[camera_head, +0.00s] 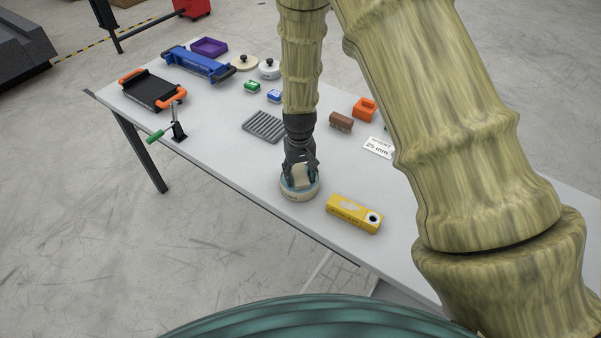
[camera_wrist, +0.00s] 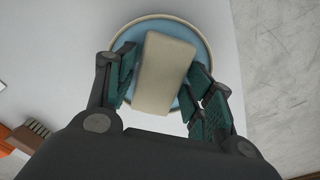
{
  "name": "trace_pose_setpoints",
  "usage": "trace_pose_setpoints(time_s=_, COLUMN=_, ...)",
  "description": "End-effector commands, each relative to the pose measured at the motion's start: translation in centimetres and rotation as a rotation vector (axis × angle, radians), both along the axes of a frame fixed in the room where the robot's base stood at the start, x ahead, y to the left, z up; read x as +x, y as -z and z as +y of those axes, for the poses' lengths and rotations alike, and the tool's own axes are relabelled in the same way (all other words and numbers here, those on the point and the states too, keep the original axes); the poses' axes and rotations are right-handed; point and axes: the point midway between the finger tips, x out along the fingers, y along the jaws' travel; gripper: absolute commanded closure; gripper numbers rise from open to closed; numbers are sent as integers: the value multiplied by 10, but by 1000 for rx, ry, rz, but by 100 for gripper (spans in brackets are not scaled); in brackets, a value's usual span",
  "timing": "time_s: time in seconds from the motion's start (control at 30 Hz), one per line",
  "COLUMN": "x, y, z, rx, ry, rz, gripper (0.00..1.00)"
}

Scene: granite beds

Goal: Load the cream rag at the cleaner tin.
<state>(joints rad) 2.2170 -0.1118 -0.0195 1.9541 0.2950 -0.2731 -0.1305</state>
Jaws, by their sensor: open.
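The cleaner tin (camera_head: 290,192) is a round, shallow cream tin with a blue inside, near the front edge of the table. In the wrist view its rim (camera_wrist: 203,40) surrounds the blue inside. The cream rag (camera_wrist: 164,68) is a folded block over the tin's blue inside; it also shows between my fingers in the head view (camera_head: 300,177).
A yellow box (camera_head: 352,214) lies right of the tin, close by. A grey ribbed tray (camera_head: 264,126) and a brown brush-like block (camera_head: 341,122) are behind. An orange block (camera_head: 364,108) and a white "25 mm" card (camera_head: 378,148) lie farther right. The table's front edge is close.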

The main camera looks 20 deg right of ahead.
Motion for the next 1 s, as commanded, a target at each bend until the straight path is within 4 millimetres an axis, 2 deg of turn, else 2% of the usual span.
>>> trace_pose_setpoints(time_s=0.97, x=0, y=-6, z=0, rx=0, ry=0, rz=0, gripper=47)
trace_pose_setpoints(time_s=1.0, x=0, y=-6, z=0, rx=0, ry=0, rz=0, gripper=51)
